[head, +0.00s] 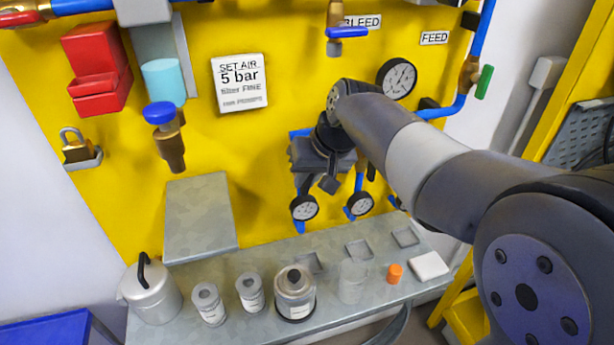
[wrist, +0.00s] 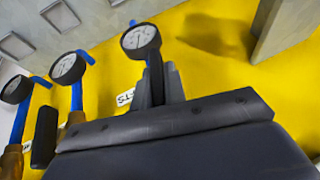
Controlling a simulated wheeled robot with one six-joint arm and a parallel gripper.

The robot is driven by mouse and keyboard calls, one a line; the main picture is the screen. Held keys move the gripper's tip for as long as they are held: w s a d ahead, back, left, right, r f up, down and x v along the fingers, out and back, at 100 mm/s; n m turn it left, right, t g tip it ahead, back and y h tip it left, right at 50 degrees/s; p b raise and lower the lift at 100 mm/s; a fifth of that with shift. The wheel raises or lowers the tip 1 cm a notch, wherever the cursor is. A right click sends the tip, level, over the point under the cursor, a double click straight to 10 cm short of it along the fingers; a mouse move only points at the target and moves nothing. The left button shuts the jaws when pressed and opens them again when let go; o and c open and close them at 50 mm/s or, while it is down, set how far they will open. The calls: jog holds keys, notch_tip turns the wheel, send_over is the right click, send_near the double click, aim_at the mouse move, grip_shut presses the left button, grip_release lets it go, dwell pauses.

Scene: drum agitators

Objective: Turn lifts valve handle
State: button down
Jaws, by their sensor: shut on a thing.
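My gripper (head: 328,182) is in front of the yellow panel, low and right of the middle in the head view, with its fingers pointing down toward the small gauges. In the wrist view its dark fingers (wrist: 160,88) are close together, shut on the lifts valve handle. The handle is mostly hidden between the fingers and behind the gripper body, so its angle cannot be told. A partly covered white label (wrist: 126,97) shows beside the fingers; its full text is not readable. A gauge (wrist: 140,40) on a blue pipe sits just beyond the fingertips.
Two more gauges (wrist: 68,68) (wrist: 16,89) and a dark handle (wrist: 45,136) are beside the gripper. Below is a grey shelf (head: 345,312) with canisters (head: 294,293), a kettle-like pot (head: 151,292) and an orange cap (head: 395,273). A grey plate (head: 198,220) stands at left.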

jog(key=y+b, duration=0.2)
jog(key=shift+d+f+m+g+y, duration=0.2)
jog(key=shift+m+g+y, duration=0.1)
jog(key=shift+y, duration=0.1)
jog(key=m+y+b, duration=0.1)
jog(key=y+b, duration=0.2)
jog(key=y, duration=0.1)
jog(key=shift+w+f+g+b, duration=0.1)
jog(key=shift+g+b, duration=0.2)
jog(key=shift+b, duration=0.1)
jog(key=m+y+b, duration=0.1)
jog(key=y+b, duration=0.1)
jog(key=y, duration=0.1)
jog(key=shift+b, duration=0.4)
jog(key=shift+m+g+y+b, duration=0.3)
jog(key=shift+m+y+b, duration=0.3)
jog(key=shift+y+b, duration=1.1)
jog(key=shift+y, duration=0.4)
jog(key=c, duration=1.5)
grip_release()
jog(key=shift+a, duration=0.1)
jog(key=shift+o, duration=0.2)
